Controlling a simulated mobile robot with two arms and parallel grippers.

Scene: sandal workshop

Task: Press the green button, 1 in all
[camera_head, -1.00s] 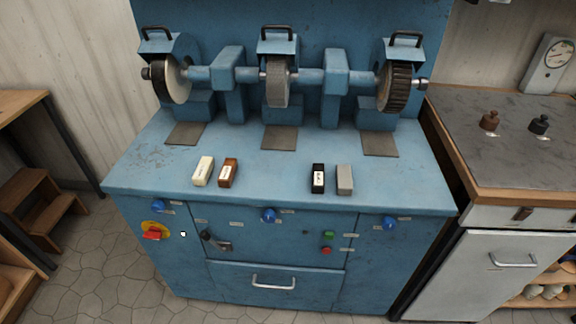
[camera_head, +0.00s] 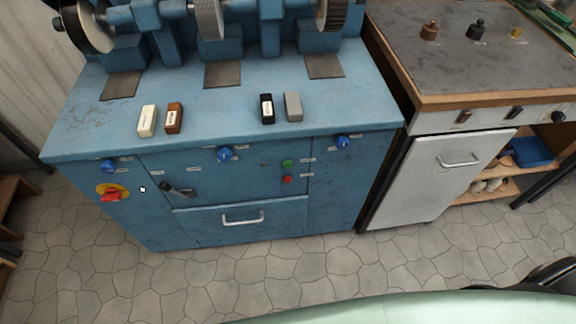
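The green button (camera_head: 287,163) is on the front panel of the blue grinding machine (camera_head: 230,180), right of the middle. A red button (camera_head: 287,180) sits just below it. Nothing covers the green button. Neither of my grippers shows in the view.
A red switch on a yellow plate (camera_head: 112,194), a black lever (camera_head: 178,189) and several blue knobs are on the same front. Blocks lie on the machine's top. A workbench with a white cabinet (camera_head: 430,175) stands to the right. Tiled floor (camera_head: 250,270) in front is clear.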

